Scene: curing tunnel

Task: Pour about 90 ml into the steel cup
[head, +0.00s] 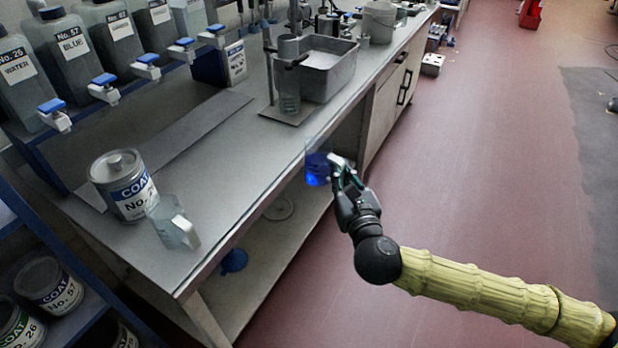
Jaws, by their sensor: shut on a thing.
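My gripper (338,172) is shut on a clear beaker (317,160) with bright blue liquid in its lower part. The beaker looks roughly upright, just off the bench's front edge. A grey, metal-looking cup (288,47) is held on an upright stand farther back along the bench; it looks like the steel cup, but it is small in view. A clear glass vessel (289,92) stands below it on the stand's base. My gripper is apart from both, nearer to me and to the right. The inside of the grey cup cannot be seen.
A grey basin (328,68) stands right behind the stand. A COAT can (124,186) and a clear jug (172,222) stand on the near bench. Several labelled containers with blue-handled taps line the left. The bench top (235,150) between is clear.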

